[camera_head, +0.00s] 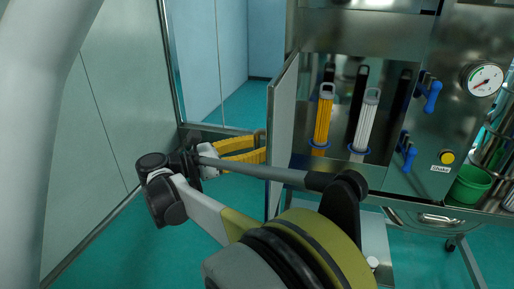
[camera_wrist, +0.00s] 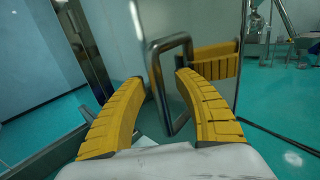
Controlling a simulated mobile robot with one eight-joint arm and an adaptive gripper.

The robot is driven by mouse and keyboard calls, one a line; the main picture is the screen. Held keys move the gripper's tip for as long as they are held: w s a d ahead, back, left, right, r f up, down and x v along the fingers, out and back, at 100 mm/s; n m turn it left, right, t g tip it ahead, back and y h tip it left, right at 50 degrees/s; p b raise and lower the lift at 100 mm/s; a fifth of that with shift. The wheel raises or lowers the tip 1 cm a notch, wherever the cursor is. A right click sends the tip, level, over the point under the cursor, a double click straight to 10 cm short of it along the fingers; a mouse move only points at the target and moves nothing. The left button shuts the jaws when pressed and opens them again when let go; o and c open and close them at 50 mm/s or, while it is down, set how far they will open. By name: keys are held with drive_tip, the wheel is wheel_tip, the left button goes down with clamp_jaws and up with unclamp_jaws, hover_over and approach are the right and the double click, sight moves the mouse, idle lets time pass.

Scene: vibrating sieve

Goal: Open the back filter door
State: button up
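The filter door (camera_head: 283,125) is a tall metal panel that stands swung out at the left of the filter compartment. Its silver loop handle (camera_wrist: 155,75) is on the door's left side in the head view, and fills the middle of the wrist view. My gripper (camera_wrist: 160,82) has two ribbed yellow fingers set apart, with the handle between and just past their tips. I cannot tell whether the right fingertip touches it. In the head view my gripper (camera_head: 262,147) is at the door's left face, its tips by the handle.
The compartment holds a yellow filter (camera_head: 323,115) and a white filter (camera_head: 366,122). Blue valve handles (camera_head: 430,92), a gauge (camera_head: 482,79) and a yellow button (camera_head: 447,157) are on the panel to the right. A glass wall (camera_head: 110,90) stands at left. Green floor (camera_head: 240,105) lies clear behind.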

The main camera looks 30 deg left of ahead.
drive_tip(key=v, duration=1.2)
drive_tip(key=shift+d, duration=0.1)
